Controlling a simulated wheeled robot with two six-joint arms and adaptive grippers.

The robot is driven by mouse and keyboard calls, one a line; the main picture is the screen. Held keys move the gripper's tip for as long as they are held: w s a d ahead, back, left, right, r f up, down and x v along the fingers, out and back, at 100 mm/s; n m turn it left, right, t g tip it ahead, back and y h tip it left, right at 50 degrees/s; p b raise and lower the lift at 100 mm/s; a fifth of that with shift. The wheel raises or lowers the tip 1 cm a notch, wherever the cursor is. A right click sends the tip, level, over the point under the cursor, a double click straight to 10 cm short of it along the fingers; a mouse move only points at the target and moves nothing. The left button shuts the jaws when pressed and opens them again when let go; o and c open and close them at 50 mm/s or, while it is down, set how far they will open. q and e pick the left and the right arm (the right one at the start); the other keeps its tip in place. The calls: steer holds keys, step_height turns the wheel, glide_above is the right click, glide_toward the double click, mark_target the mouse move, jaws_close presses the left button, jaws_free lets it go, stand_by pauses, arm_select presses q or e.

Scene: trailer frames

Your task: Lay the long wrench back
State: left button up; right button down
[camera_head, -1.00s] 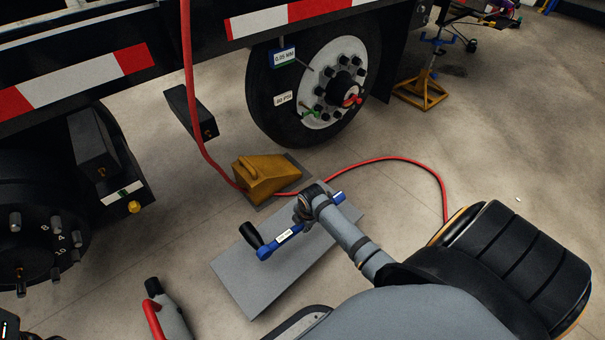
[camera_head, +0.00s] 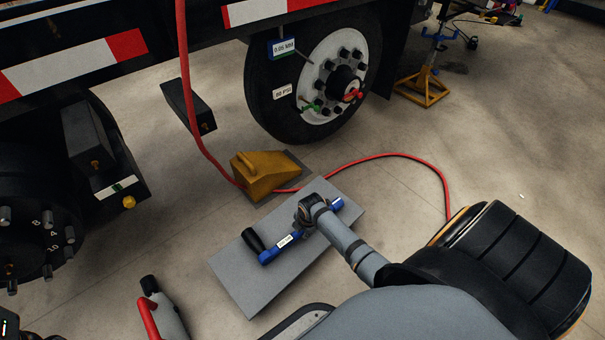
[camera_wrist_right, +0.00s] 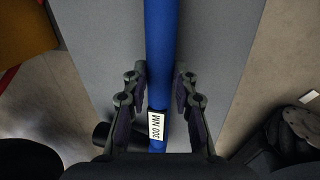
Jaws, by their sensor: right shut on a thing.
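The long wrench (camera_head: 284,245) is blue with a black grip and a white label that reads 300 NM in the right wrist view. It lies along the grey mat (camera_head: 250,285), at or just above its surface; I cannot tell if it touches. My right gripper (camera_head: 312,217) is shut on its blue shaft (camera_wrist_right: 159,35) near the middle and hides that part. In the right wrist view my right gripper's fingers (camera_wrist_right: 159,80) stand on both sides of the shaft. My left gripper is not in view.
A yellow wheel chock (camera_head: 265,175) stands just behind the mat. A red hose (camera_head: 420,164) curves past it over the floor. The trailer wheel (camera_head: 325,80) is beyond, with a yellow jack stand (camera_head: 422,90) to its right. A grey tool with a red handle (camera_head: 165,318) is at front left.

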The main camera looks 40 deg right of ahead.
steer(key=shift+w+f, duration=0.1)
steer(key=shift+f, duration=0.3)
stand_by(0.5)
steer(key=c, duration=1)
jaws_free()
steer(key=shift+f, duration=0.1)
steer(key=v, duration=1.2)
